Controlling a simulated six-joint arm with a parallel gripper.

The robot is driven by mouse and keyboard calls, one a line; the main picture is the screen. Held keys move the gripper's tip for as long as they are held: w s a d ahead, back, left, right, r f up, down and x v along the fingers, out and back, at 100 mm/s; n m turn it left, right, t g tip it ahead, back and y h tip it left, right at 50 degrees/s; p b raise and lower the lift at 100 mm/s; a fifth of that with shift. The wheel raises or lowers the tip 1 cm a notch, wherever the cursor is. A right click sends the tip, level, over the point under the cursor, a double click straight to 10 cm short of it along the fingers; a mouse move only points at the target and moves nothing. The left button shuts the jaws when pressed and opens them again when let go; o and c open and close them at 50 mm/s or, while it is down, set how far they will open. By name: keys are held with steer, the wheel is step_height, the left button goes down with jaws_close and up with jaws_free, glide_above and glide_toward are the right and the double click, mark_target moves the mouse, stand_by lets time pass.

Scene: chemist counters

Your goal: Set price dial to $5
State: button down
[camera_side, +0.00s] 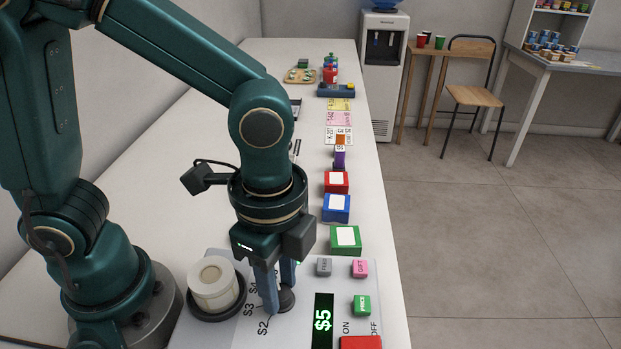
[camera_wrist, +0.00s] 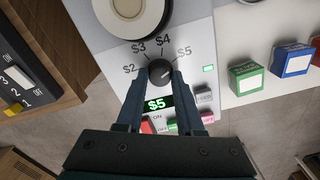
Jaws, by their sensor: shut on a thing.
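The price dial (camera_wrist: 160,72) is a dark round knob on the light grey panel, ringed by the marks $2, $3, $4 and $5. In the wrist view its pale pointer line is toward the $5 side. My gripper (camera_wrist: 157,84) is shut on the knob, one finger on each side. In the side view my gripper (camera_side: 279,300) reaches down onto the dial (camera_side: 287,299), which its fingers partly hide. The display (camera_side: 322,320) reads $5 in green, and the display also shows $5 in the wrist view (camera_wrist: 158,103).
A round cream container (camera_side: 214,284) in a dark ring stands left of the dial. Grey, pink, green and red buttons lie to the right, including the pink one (camera_side: 360,268). Green (camera_side: 346,240), blue (camera_side: 336,208) and red (camera_side: 336,182) boxes line the counter beyond.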

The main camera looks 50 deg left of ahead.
mark_target(280, 291)
stand_by(0.4)
steer(key=c, duration=0.5)
jaws_free()
steer(key=shift+c, duration=0.2)
steer(key=shift+r, duration=2.6)
steer(key=shift+w+a, duration=0.1)
steer(key=shift+w, duration=0.05)
steer(key=a+r+n+t, duration=0.1)
steer(key=a+n+t, duration=0.1)
steer(key=a+n, duration=0.3)
steer(key=s+a+r+n+t, duration=0.1)
steer(key=a+n+t, duration=0.2)
steer(key=a+n, duration=0.3)
steer(key=n, duration=0.2)
steer(key=shift+r+n+t, duration=0.3)
steer(key=shift+r, duration=0.05)
